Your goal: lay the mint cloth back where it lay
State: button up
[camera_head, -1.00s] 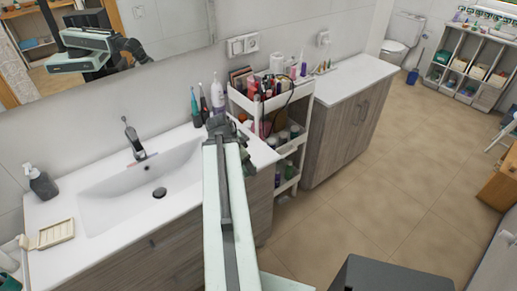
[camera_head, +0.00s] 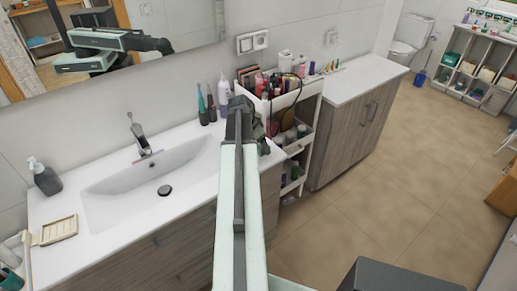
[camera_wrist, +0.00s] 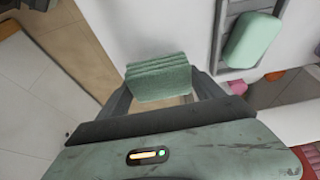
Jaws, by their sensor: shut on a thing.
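The mint cloth (camera_wrist: 160,78) is a folded green, ribbed bundle between the jaws of my gripper (camera_wrist: 160,98) in the wrist view. My gripper is shut on it, with a dark finger on each side. In the head view my arm reaches toward the left side of the white cosmetics cart (camera_head: 306,113). The arm hides the gripper's jaws and the cloth there. I cannot tell the cloth's exact height or distance from the cart.
The cart's top tray holds several bottles and tubes, with more items on lower shelves. A sink counter (camera_head: 105,222) stands left, a wooden cabinet (camera_head: 345,135) right. A rounded mint object (camera_wrist: 252,40) lies on a grey frame in the wrist view.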

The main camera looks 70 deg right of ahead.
notch_tip(320, 180, down, 3)
jog(key=shift+s+f+b, duration=0.1)
jog(key=shift+b, duration=0.9)
jog(key=shift+r, duration=0.3)
jog(key=o, duration=1.2)
jog(key=shift+w+f, duration=0.1)
jog(key=shift+w, duration=0.1)
jog(key=shift+a+r+p, duration=0.1)
jog(key=shift+r+p, duration=0.25)
jog(key=shift+p, duration=0.15)
jog(key=p+v, duration=1)
jog(key=v, duration=0.1)
jog(key=shift+r+p, duration=0.2)
jog(key=shift+p, duration=0.15)
jog(key=shift+w+a, duration=0.1)
